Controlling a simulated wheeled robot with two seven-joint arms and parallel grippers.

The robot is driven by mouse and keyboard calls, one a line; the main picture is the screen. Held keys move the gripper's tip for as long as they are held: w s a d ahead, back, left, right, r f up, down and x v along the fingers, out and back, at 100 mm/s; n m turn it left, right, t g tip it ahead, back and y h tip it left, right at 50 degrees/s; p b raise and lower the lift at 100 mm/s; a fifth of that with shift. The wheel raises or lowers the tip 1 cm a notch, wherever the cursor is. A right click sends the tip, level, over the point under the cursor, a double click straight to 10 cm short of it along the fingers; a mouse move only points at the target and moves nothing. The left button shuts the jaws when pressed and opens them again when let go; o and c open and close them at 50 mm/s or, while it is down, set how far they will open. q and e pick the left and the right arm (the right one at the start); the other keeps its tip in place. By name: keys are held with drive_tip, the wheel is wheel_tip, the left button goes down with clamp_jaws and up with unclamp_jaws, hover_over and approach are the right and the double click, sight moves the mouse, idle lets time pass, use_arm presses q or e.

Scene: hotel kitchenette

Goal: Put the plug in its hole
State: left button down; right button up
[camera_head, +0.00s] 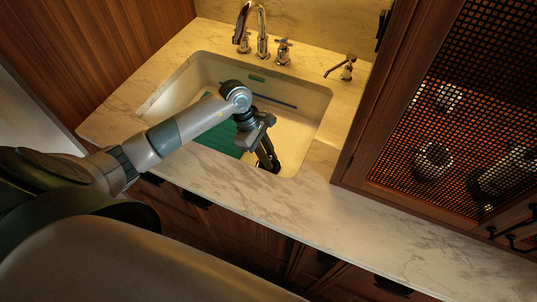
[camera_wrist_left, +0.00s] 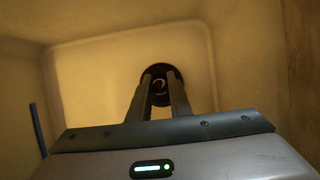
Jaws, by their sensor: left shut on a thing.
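My left gripper (camera_head: 268,162) reaches down into the sink basin (camera_head: 305,105) in the head view. In the left wrist view its two fingers (camera_wrist_left: 160,92) point at the basin floor and are shut on the plug (camera_wrist_left: 160,73), which shows as a dark round disc with a small ring-like part between the fingertips. The fingers and arm hide part of the plug. I cannot make out the hole apart from the dark disc, nor tell whether the plug touches the floor. My right gripper is not in view.
A green ribbed mat (camera_head: 219,142) lies in the left part of the basin. A thin dark rod (camera_head: 274,101) is behind my gripper. The tap (camera_head: 262,40) and handles stand at the back. The marble counter (camera_head: 330,220) is clear; a mesh-door cabinet (camera_head: 440,120) stands at right.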

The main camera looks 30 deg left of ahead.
use_arm(q)
drive_tip(key=shift+f, duration=0.1)
drive_tip(key=shift+f, duration=0.1)
drive_tip(key=c, duration=1.6)
unclamp_jaws()
drive_tip(key=shift+r, duration=0.2)
